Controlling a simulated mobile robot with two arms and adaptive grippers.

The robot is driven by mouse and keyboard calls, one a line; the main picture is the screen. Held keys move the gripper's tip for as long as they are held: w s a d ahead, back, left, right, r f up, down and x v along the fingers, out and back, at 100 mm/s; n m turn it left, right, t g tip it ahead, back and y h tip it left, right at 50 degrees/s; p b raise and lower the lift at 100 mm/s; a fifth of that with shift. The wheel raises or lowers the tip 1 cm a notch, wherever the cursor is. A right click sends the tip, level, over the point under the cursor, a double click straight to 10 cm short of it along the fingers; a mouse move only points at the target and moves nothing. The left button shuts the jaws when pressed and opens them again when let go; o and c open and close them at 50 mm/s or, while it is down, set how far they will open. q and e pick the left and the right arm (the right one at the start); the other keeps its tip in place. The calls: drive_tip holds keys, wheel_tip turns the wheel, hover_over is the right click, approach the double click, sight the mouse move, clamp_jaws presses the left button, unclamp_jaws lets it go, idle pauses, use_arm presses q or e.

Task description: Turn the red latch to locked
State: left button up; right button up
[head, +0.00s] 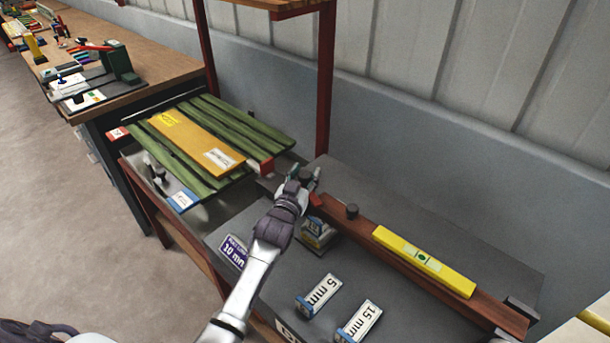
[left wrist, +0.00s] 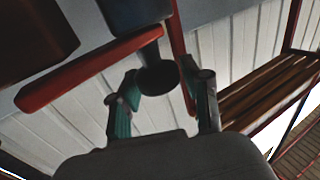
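The red latch (left wrist: 90,68) shows in the left wrist view as a red bar with rounded ends, slanting up to the right. A dark round knob (left wrist: 158,78) sits below its right end. My left gripper (left wrist: 163,80) is open, its two green-grey fingers on either side of the knob; I cannot tell whether they touch it. The gripper partly hides this spot. My right gripper is not in view.
A yellow level (head: 424,262) lies on the red-brown bar (head: 400,258). Green slats (head: 235,117) and a red post (head: 325,80) are behind and left.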

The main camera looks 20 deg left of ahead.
use_arm(q)
drive_tip(key=shift+o, duration=0.9)
drive_tip(key=shift+s+f, duration=0.15)
drive_tip(key=s, duration=1.1)
drive_tip(key=shift+s, duration=0.35)
drive_tip(key=shift+d, duration=0.1)
